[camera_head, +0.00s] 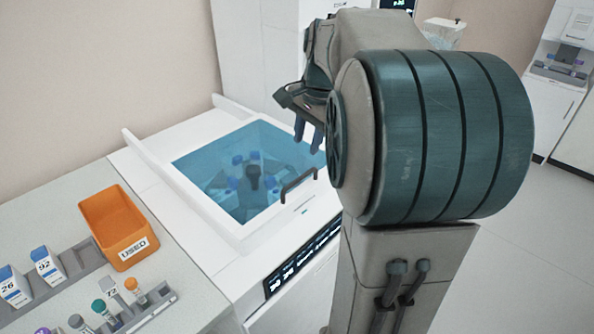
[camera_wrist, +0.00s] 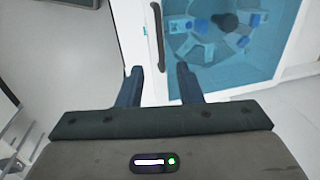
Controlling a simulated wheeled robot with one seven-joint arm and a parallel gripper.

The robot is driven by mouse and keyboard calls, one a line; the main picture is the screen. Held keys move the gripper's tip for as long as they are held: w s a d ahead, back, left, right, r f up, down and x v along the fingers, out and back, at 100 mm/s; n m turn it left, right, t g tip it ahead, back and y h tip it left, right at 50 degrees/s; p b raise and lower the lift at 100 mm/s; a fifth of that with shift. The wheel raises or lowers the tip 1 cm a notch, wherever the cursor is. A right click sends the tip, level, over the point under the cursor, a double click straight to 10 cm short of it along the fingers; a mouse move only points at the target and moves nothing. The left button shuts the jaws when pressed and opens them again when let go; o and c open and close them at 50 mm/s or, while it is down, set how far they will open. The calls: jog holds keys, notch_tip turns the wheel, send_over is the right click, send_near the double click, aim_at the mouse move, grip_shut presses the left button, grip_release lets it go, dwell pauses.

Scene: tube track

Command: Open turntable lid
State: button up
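The turntable lid (camera_head: 207,160) is a blue see-through pane in a white frame on a white machine, and it lies shut. A dark bar handle (camera_head: 298,182) stands at its front right edge. In the wrist view the handle (camera_wrist: 158,36) lies just beyond the fingertips, roughly between them. The turntable (camera_head: 254,180) with blue-capped pieces shows through the lid. My gripper (camera_head: 306,140) is above the lid's right side, fingers pointing down. In the wrist view my gripper (camera_wrist: 159,69) has its two dark blue fingers apart, with nothing between them. It appears not to touch the handle.
An orange bin marked USED (camera_head: 117,228) stands on the counter left of the machine. Near it are a grey rack (camera_head: 146,306) with capped tubes and white-and-blue boxes (camera_head: 45,262). A wall is behind the machine. Open floor (camera_head: 520,235) lies to the right.

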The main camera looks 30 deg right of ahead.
aim_at(300, 180)
jog(key=f, duration=0.3)
jog(key=w+f, duration=0.1)
jog(key=f, duration=0.3)
jog(key=w+f, duration=0.1)
jog(key=f, duration=0.3)
jog(key=shift+a, duration=0.4)
grip_shut()
